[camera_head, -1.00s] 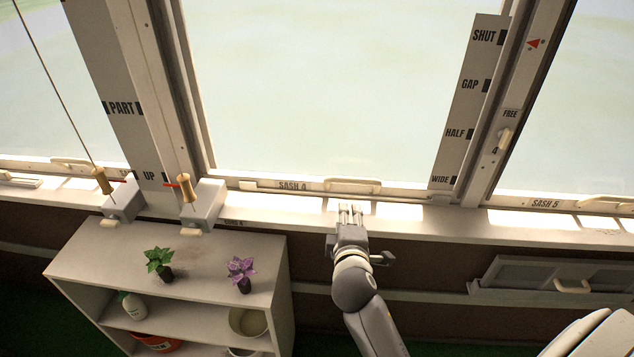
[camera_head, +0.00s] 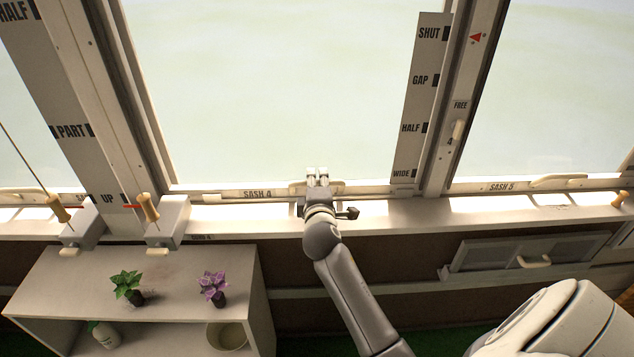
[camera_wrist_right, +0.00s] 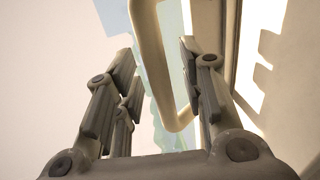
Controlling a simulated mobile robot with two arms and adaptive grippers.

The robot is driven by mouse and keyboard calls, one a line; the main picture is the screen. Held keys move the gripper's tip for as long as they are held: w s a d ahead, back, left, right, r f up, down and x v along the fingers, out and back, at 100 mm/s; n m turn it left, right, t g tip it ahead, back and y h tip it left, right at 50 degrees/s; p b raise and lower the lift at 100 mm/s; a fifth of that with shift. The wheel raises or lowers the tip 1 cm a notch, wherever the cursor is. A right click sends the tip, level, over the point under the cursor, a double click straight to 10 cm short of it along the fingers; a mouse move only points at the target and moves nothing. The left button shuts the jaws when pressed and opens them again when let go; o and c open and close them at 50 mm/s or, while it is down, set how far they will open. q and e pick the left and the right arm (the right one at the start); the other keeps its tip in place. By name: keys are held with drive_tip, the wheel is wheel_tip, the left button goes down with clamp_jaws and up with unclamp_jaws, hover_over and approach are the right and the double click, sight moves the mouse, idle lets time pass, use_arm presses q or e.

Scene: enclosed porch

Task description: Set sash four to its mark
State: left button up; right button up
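Sash four is the big pane labelled SASH 4 (camera_head: 258,194), with its bottom rail low on the sill. Its pale loop handle (camera_head: 338,187) is on that rail; it also shows in the right wrist view (camera_wrist_right: 152,62). My right gripper (camera_head: 317,175) is at the handle. In the wrist view its fingers (camera_wrist_right: 157,60) are apart, with part of the handle between them and gaps visible. A scale board (camera_head: 411,105) beside the pane reads SHUT, GAP, HALF, WIDE. A red triangle (camera_head: 476,37) is on the post near SHUT height. A small lever (camera_head: 459,130) sits between FREE and 4. My left gripper is out of view.
Sash 5 (camera_head: 500,186) is at right. Two cord cleat boxes with wooden toggles (camera_head: 149,207) stand on the sill at left. A shelf (camera_head: 60,285) with two potted plants (camera_head: 212,287) is below. A hinged vent panel (camera_head: 530,254) is at lower right.

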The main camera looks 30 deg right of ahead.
sight(316, 143)
drive_tip(key=shift+w+d, duration=0.1)
drive_tip(key=shift+w, duration=0.05)
clamp_jaws()
idle(0.4)
wheel_tip(316, 143, up, 10)
drive_tip(key=p, duration=0.9)
drive_tip(key=shift+r+p, duration=0.25)
drive_tip(key=shift+p, duration=0.1)
drive_tip(key=shift+f, duration=0.1)
unclamp_jaws()
drive_tip(key=shift+f, duration=0.15)
